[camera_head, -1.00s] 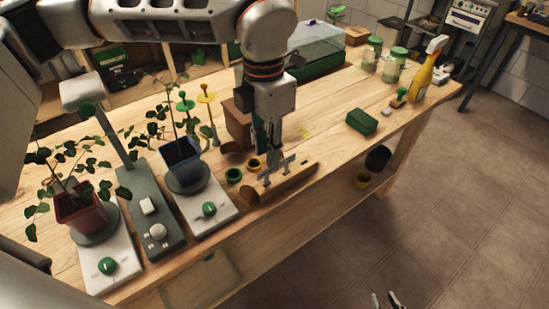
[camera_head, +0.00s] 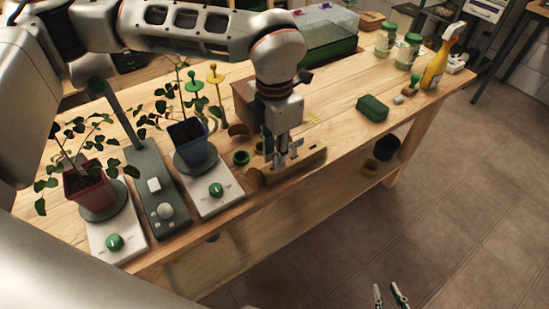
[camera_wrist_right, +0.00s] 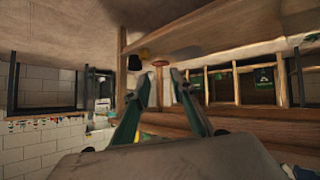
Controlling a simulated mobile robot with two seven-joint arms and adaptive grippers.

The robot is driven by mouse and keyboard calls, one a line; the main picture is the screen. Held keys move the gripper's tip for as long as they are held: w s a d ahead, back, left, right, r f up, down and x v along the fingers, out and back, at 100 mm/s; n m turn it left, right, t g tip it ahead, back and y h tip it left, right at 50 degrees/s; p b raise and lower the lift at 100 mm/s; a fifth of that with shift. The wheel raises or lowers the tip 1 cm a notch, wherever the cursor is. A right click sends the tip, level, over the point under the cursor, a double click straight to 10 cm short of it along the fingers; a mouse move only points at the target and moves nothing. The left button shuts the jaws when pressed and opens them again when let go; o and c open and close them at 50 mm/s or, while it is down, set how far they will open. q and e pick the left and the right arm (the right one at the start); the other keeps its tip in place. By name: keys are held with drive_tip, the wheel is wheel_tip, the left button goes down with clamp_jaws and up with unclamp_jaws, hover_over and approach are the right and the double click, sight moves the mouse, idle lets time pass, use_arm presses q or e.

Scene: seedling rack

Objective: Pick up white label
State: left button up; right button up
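A wooden holder (camera_head: 305,165) lies near the front edge of the table, with small pale upright pieces (camera_head: 297,148) at it that look like labels. Their colour looks grey-white in the shade, and I cannot tell which one is the white label. My left gripper (camera_head: 276,162) points down right at the holder, among these pieces. Its fingers are small and overlap them, so I cannot tell whether they are open or hold anything. My right gripper (camera_head: 390,296) is low over the floor, away from the table. In the right wrist view its fingers (camera_wrist_right: 164,74) are apart and empty.
Two potted plants stand on white scales (camera_head: 215,191) at the left, with a grey device (camera_head: 150,195) between them. Small pots (camera_head: 241,157) are beside the holder. A green box (camera_head: 372,108), jars (camera_head: 407,52) and a yellow spray bottle (camera_head: 437,65) stand to the right.

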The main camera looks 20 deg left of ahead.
use_arm(q)
clamp_jaws()
drive_tip(key=shift+r, duration=0.15)
